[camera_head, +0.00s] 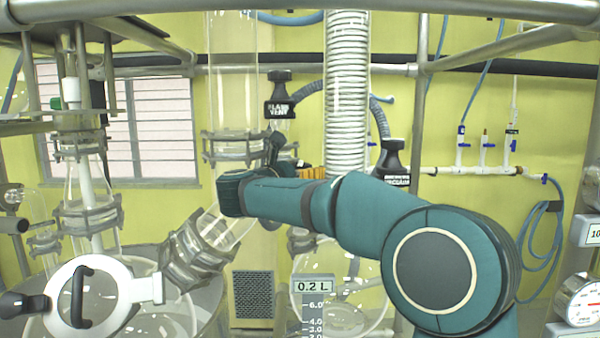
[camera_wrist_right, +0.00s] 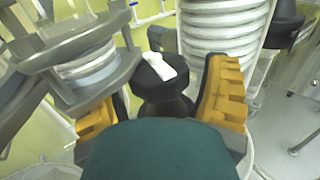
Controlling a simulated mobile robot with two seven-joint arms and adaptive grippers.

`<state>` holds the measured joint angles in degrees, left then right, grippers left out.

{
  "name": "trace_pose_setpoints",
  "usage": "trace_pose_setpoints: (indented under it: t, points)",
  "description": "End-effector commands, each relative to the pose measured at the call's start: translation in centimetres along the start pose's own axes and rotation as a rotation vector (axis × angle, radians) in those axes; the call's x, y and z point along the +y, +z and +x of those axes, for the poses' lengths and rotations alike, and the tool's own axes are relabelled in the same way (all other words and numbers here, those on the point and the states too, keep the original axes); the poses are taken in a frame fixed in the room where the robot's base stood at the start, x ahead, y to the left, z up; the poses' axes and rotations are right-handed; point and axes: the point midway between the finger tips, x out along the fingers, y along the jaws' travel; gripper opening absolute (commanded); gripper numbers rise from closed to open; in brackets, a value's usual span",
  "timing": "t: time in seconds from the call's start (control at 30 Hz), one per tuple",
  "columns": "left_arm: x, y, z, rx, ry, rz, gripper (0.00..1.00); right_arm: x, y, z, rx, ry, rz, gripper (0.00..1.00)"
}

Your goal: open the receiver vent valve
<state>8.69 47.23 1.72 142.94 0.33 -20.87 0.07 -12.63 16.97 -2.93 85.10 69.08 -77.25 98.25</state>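In the wrist view a black valve knob (camera_wrist_right: 160,72) with a white pointer on top stands between the two orange fingers of my right gripper (camera_wrist_right: 165,97). The fingers are apart, one on each side of the knob, and I cannot tell whether either touches it. In the head view the right gripper (camera_head: 312,172) is mostly hidden behind my teal arm, and only a bit of orange finger shows. The knob it surrounds is hidden there, so its label cannot be read. My left gripper is not in view.
A black valve labelled as a vent (camera_head: 280,108) hangs above my wrist. Another black labelled valve (camera_head: 393,170) is behind my arm. The coiled condenser (camera_head: 347,90) and glass column (camera_head: 233,80) stand close by. A graduated receiver flask (camera_head: 365,290) is below.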

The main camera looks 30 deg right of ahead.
Motion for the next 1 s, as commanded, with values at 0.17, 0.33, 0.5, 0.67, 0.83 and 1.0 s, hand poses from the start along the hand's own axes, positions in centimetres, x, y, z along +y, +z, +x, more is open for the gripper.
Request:
trace_pose_setpoints:
  t: [0.17, 0.33, 0.5, 0.67, 0.83, 1.0]
  points:
    - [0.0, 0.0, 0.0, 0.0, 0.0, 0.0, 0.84, 0.0, 0.0, 0.0, 0.0, 0.0, 0.0, 0.16]
    - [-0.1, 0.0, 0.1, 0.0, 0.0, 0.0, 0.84, 0.0, 0.0, 0.0, 0.0, 0.005, 0.0, 0.16]
    - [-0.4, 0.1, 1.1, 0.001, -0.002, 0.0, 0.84, -0.1, -0.2, -0.1, 0.0, 0.04, 0.002, 0.16]
    - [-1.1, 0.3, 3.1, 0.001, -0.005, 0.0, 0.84, -0.2, -0.4, 0.0, -0.001, 0.119, 0.004, 0.16]
    - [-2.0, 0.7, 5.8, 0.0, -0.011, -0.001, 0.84, -0.3, -0.5, 0.0, -0.002, 0.252, 0.005, 0.16]
    - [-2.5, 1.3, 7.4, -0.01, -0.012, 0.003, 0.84, -0.4, -0.4, 0.1, -0.002, 0.41, 0.003, 0.16]
